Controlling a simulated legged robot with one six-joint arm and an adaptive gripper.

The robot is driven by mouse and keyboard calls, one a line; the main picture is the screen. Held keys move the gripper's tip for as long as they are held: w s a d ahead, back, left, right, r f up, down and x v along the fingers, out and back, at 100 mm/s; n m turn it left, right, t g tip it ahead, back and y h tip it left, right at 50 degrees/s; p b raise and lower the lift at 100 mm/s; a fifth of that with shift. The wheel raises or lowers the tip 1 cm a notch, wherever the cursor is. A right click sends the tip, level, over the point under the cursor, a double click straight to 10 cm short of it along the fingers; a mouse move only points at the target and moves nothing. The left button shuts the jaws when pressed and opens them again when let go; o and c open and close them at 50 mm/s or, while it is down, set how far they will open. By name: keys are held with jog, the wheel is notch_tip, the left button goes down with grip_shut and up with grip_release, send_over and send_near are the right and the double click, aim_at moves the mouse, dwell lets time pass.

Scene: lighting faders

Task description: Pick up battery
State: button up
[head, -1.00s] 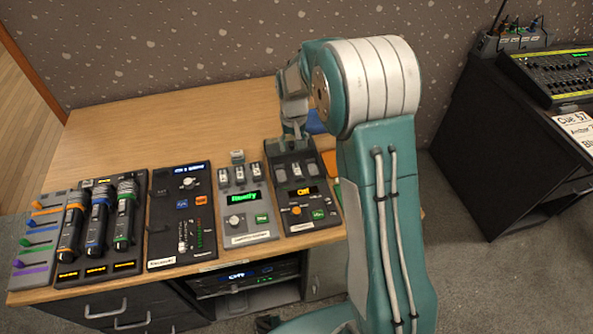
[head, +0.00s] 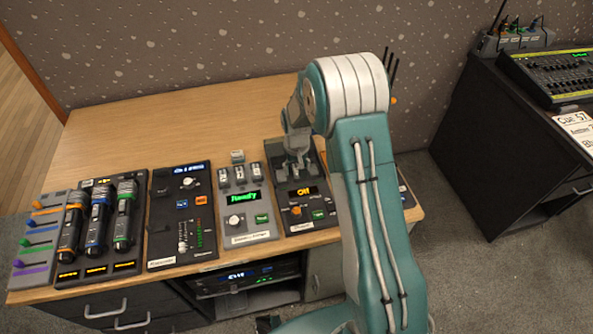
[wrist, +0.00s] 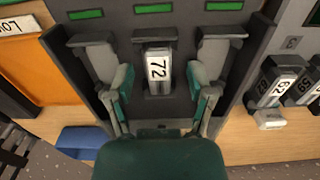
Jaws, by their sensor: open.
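A battery marked 72 (wrist: 158,68) stands in the middle slot of a dark charger (wrist: 185,20) in the wrist view. My gripper (wrist: 163,90) is open, with one finger to each side of this battery and a visible gap on both sides. In the head view my gripper (head: 298,165) is low over the back of the same charger (head: 318,224), which has an orange display, and it hides the slots there.
A grey charger (head: 262,232) with a green display and several batteries stands to the left. A loose battery (head: 237,156) lies behind it. Microphones (head: 98,222) and a fader panel stand further left. The back of the desk (head: 180,120) is clear.

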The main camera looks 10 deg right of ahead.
jog(key=shift+c, duration=0.3)
grip_shut()
jog(key=shift+r, duration=0.1)
jog(key=shift+r, duration=0.25)
jog(key=r, duration=0.3)
jog(key=shift+s+r, duration=0.15)
jog(key=shift+s, duration=0.15)
jog(key=s+r, duration=1.3)
jog(key=shift+s, duration=0.2)
